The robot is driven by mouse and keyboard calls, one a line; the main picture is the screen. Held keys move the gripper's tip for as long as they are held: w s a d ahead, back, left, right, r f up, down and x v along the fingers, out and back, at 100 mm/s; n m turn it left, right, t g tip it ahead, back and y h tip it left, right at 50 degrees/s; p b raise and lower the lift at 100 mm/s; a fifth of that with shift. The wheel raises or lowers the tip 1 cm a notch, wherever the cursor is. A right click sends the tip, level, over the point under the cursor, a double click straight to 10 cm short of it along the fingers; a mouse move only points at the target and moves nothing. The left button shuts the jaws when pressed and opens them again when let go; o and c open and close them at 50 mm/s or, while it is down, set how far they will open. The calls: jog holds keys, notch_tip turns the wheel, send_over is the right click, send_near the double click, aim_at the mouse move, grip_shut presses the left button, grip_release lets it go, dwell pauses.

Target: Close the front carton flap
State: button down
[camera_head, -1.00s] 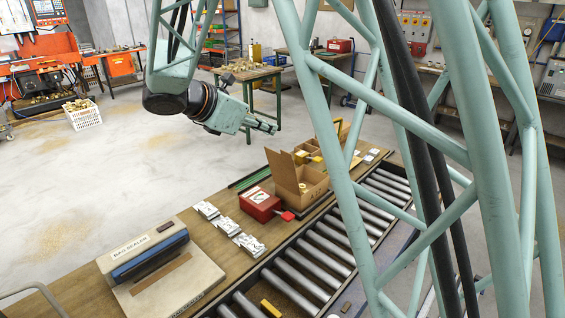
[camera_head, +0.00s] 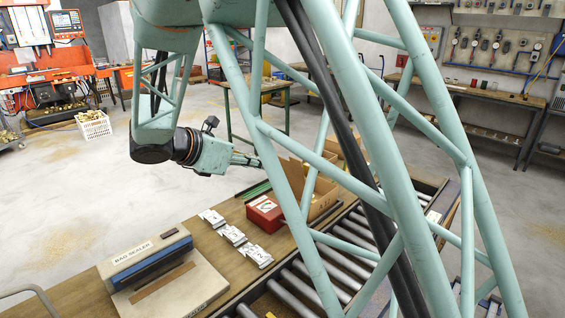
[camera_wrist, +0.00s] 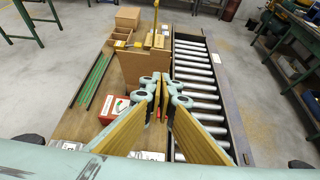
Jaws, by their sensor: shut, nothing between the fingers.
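The brown cardboard carton (camera_head: 322,207) stands beside the roller conveyor, partly hidden by my arm struts. One carton flap (camera_head: 290,172) stands up on its left side in the head view. A raised brown panel, which looks like a carton flap (camera_wrist: 142,66), shows just beyond my fingers in the wrist view. My gripper (camera_head: 257,162) is shut and empty, to the left of the carton and near the height of the raised flap.
A red box (camera_head: 265,214) and several white packets (camera_head: 233,236) lie left of the carton. The bag sealer (camera_head: 155,270) stands at the bench's near end. Conveyor rollers (camera_wrist: 195,76) run along the right. Green strips (camera_wrist: 91,80) lie on the left.

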jog(key=w+d+r+b+x, duration=0.1)
jog(key=r+b+x, duration=0.1)
jog(key=x, duration=1)
jog(key=shift+w+d+b, duration=0.2)
jog(key=shift+d+b, duration=0.1)
jog(key=shift+b, duration=0.1)
jog(key=shift+w+d+r+p, duration=0.15)
jog(key=shift+r+p, duration=0.1)
jog(key=shift+p, duration=0.25)
jog(key=shift+w+d+p, duration=0.1)
jog(key=shift+d+p, duration=0.1)
jog(key=shift+p, duration=0.1)
